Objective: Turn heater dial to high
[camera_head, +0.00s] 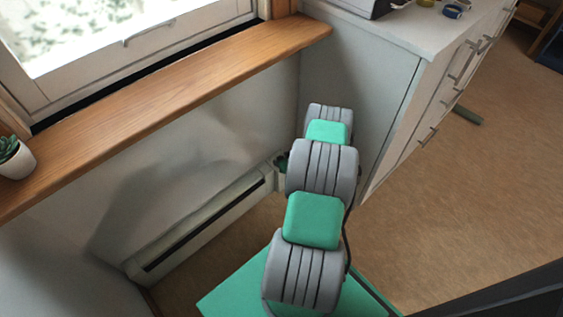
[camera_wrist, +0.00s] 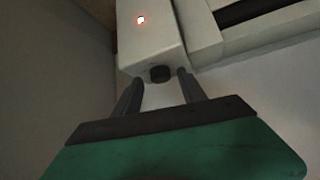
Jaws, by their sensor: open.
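The heater (camera_head: 205,228) is a long white unit with a dark slot, low on the wall under the window. Its white end (camera_wrist: 150,45) shows upside down or tilted in the wrist view, with a small lit red-and-white indicator. The small black dial (camera_wrist: 160,73) sticks out of that end. My gripper (camera_wrist: 160,80) is open, with one finger on each side of the dial and gaps visible between. I cannot tell how deep the fingertips reach. In the head view my arm hides the dial, and only a bit of my gripper (camera_head: 281,161) shows at the heater's right end.
A wooden sill (camera_head: 180,95) runs above the heater, with a potted plant (camera_head: 15,160) at its left. A white drawer cabinet (camera_head: 385,95) stands close to the right of my arm. Wooden floor (camera_head: 440,200) is open at right.

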